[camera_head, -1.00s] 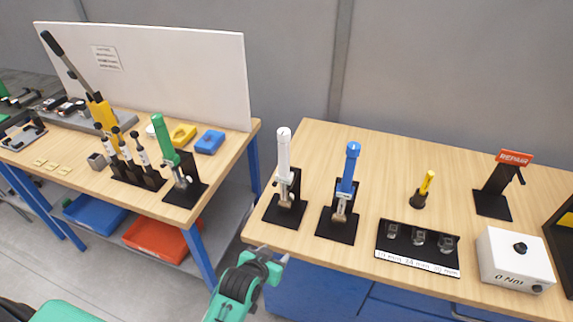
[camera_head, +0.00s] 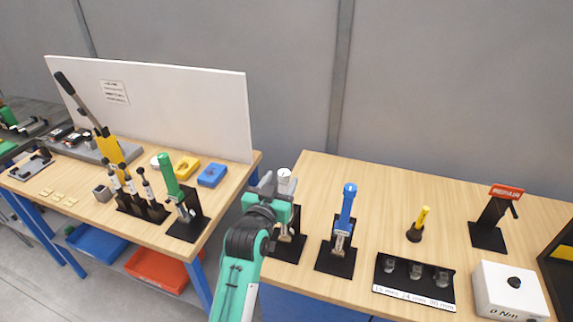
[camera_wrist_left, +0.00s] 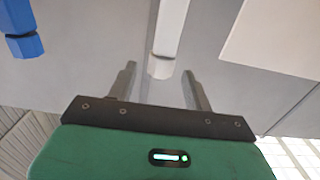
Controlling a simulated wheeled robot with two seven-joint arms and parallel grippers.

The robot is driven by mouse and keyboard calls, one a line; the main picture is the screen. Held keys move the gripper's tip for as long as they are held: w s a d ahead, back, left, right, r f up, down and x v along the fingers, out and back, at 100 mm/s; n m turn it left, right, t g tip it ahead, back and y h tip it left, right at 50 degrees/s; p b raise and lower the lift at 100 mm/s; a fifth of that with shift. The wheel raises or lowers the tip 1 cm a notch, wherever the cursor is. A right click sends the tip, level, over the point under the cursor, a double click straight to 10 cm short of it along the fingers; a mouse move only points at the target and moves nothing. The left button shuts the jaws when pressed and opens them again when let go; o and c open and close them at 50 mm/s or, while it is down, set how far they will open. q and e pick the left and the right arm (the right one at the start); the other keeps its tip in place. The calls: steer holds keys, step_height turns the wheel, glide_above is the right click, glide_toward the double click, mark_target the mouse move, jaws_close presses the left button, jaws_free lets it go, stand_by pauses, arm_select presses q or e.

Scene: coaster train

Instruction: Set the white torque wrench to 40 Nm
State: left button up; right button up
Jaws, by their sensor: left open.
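The white torque wrench (camera_head: 284,174) stands upright in a black stand at the left of the right-hand bench. Its top shows just past my left gripper, and much of its body is hidden behind the gripper. My left gripper (camera_head: 270,186) is open, close to the wrench's upper end. In the left wrist view, the white wrench (camera_wrist_left: 169,35) lines up between the two open fingertips (camera_wrist_left: 159,70). I cannot tell whether it is inside the jaws or just beyond them. My right gripper is not in view.
A blue wrench (camera_head: 346,210) in its stand is close on the right. Beyond are a black socket tray (camera_head: 385,291), a yellow-handled tool (camera_head: 423,218), a white box with a knob (camera_head: 500,285) and a REPAIR stand (camera_head: 488,235). A green wrench (camera_head: 168,175) stands on the left bench.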

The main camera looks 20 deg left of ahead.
mark_target(286, 171)
arm_select(q)
steer(key=shift+w+p, duration=0.75)
steer(key=shift+w, duration=1.9)
steer(key=c, duration=1)
